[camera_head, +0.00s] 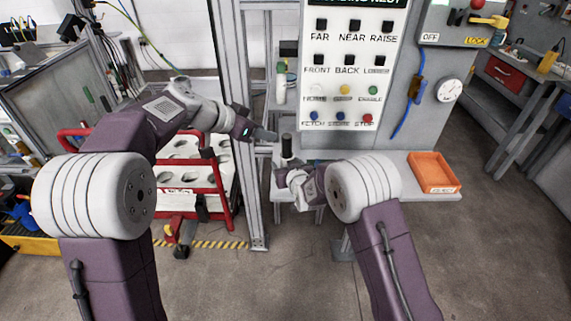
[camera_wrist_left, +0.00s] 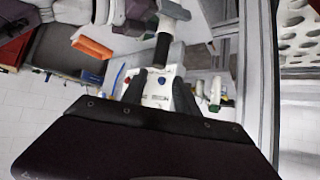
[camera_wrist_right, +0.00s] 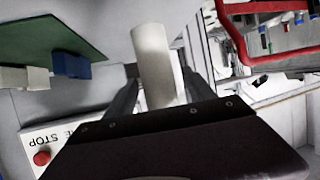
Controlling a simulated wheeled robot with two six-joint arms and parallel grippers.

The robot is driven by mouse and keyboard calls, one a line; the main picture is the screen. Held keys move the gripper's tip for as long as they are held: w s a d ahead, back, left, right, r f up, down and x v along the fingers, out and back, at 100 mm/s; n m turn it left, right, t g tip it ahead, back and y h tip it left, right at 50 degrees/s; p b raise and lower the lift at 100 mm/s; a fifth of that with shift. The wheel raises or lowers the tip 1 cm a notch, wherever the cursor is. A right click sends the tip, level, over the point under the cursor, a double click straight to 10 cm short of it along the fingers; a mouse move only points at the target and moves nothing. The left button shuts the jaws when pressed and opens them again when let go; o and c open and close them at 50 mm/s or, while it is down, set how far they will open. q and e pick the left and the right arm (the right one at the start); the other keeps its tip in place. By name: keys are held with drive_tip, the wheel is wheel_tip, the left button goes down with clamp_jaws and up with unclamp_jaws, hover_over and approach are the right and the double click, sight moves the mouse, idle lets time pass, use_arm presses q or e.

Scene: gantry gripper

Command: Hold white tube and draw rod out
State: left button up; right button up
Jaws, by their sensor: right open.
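A dark rod (camera_head: 287,146) stands upright at the edge of the grey machine's table. In the left wrist view the rod (camera_wrist_left: 162,50) sits against a white tube end (camera_wrist_left: 174,9). The white tube (camera_wrist_right: 155,65) shows large between the fingers in the right wrist view; whether they touch it cannot be told. My right gripper (camera_head: 284,178) is open, low at the tube. My left gripper (camera_head: 266,134) is level with the rod's top and to its left. Its fingers (camera_wrist_left: 160,82) are apart with nothing between them; the rod lies beyond their tips.
A control panel (camera_head: 350,70) with several buttons rises behind the rod. An orange tray (camera_head: 434,172) lies on the table at the right. A metal post (camera_head: 254,190) stands left of the rod. A red-framed cart (camera_head: 222,190) with a holed white rack is further left.

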drive_tip(key=shift+x, duration=1.15)
drive_tip(key=c, duration=1.2)
use_arm(q)
drive_tip(key=shift+o, duration=1.2)
use_arm(e)
clamp_jaws()
use_arm(q)
drive_tip(key=shift+o, duration=0.7)
drive_tip(key=shift+m, duration=0.3)
drive_tip(key=w+d+f+t+h, duration=0.2)
drive_tip(key=w+d+f, duration=0.6)
drive_tip(key=shift+w+d+f, duration=0.25)
drive_tip(key=shift+w+d, duration=0.05)
drive_tip(key=shift+d, duration=0.05)
drive_tip(key=shift+c, duration=0.3)
